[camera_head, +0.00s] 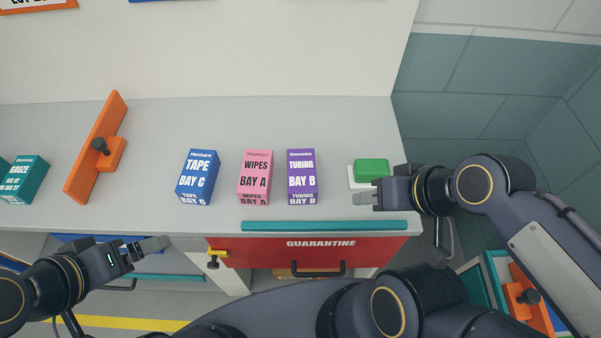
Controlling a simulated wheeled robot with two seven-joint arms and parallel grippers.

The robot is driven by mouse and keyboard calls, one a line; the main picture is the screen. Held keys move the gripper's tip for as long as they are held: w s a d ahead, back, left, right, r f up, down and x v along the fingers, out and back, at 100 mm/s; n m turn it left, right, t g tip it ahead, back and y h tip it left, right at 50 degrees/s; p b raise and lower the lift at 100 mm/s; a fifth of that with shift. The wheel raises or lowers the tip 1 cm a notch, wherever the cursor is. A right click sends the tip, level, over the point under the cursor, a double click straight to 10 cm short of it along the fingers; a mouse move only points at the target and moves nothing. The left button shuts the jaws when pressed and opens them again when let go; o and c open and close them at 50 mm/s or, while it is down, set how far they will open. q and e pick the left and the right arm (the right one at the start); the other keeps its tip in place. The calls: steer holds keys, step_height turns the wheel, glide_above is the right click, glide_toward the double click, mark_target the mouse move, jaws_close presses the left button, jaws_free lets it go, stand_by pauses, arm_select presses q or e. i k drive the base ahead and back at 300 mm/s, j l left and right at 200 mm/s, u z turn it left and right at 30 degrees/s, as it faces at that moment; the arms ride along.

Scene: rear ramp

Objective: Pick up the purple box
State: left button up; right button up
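The purple box (302,178), labelled TUBING BAY B, stands upright on the grey counter, right of the pink box. Nothing touches it that I can see. My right gripper (365,196) is to the right of the purple box, apart from it, beside a green block. Its fingers point left toward the box; their opening is not clear from this angle. My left gripper (152,245) is at lower left, in front of the counter and well away from the purple box. Its fingers overlap in this view, so its opening cannot be told.
The pink WIPES box (255,177) stands close left of the purple box, with the blue TAPE box (197,177) farther left. The green block (371,170) is at the counter's right end. A teal bar (325,226) runs along the front edge above the red QUARANTINE drawer (320,251).

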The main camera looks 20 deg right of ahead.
mark_target(302, 175)
steer(key=i+j+z, duration=0.15)
steer(key=j, duration=0.45)
steer(key=j+z, duration=0.15)
steer(key=j, duration=0.5)
